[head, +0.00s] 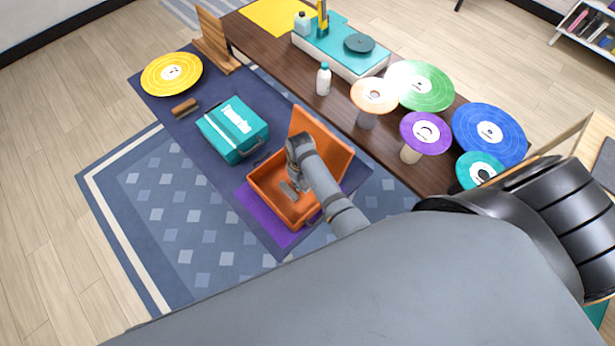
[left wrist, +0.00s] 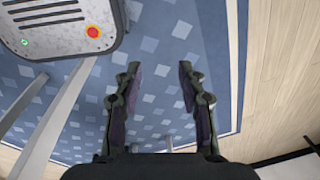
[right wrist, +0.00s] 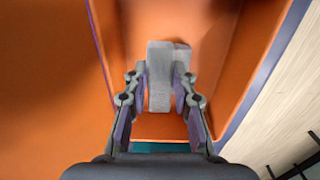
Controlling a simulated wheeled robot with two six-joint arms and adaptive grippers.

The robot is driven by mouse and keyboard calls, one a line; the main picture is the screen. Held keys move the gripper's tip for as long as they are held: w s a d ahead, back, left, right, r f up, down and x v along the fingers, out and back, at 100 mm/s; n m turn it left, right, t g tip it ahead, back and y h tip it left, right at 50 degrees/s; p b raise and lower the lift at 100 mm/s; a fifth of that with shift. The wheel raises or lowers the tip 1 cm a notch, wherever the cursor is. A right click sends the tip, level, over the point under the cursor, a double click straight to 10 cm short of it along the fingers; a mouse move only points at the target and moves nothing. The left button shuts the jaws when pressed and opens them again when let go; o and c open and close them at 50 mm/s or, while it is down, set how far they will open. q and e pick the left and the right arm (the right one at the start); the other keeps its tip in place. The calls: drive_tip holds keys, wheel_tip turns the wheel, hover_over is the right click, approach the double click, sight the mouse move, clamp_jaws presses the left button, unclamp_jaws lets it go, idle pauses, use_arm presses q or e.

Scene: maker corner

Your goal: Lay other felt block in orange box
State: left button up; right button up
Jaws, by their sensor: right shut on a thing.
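The orange box (head: 262,184) stands open on the dark blue mat, its lid (head: 325,145) raised. My right gripper (head: 291,178) reaches down into it. In the right wrist view my right gripper (right wrist: 160,88) is shut on a pale grey felt block (right wrist: 159,62), held inside the orange walls (right wrist: 245,60). A second grey block (right wrist: 183,54) shows partly behind it; the rest of it is hidden. I cannot tell whether the held block touches the floor of the box. My left gripper (left wrist: 158,105) is open and empty, away from the box.
A closed teal case (head: 233,130) stands left of the orange box, with a brown block (head: 185,108) and yellow record (head: 172,73) beyond.

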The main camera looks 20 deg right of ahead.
sight(305, 187)
drive_tip(key=f+b, duration=0.2)
drive_tip(key=d+f+b, duration=0.1)
drive_tip(key=shift+s+f, duration=0.25)
drive_tip(key=shift+f, duration=0.1)
drive_tip(key=shift+w+d+f, duration=0.1)
drive_tip(key=shift+d, duration=0.05)
drive_tip(key=shift+a, duration=0.25)
drive_tip(key=shift+f, duration=0.15)
drive_tip(key=shift+d+f, duration=0.1)
drive_tip(key=shift+f, duration=0.3)
drive_tip(key=o, duration=0.8)
use_arm(q)
drive_tip(key=f, duration=0.1)
drive_tip(key=d+f, duration=0.2)
drive_tip(key=f, duration=0.1)
drive_tip(key=shift+w+d, duration=0.15)
drive_tip(key=shift+w, duration=0.2)
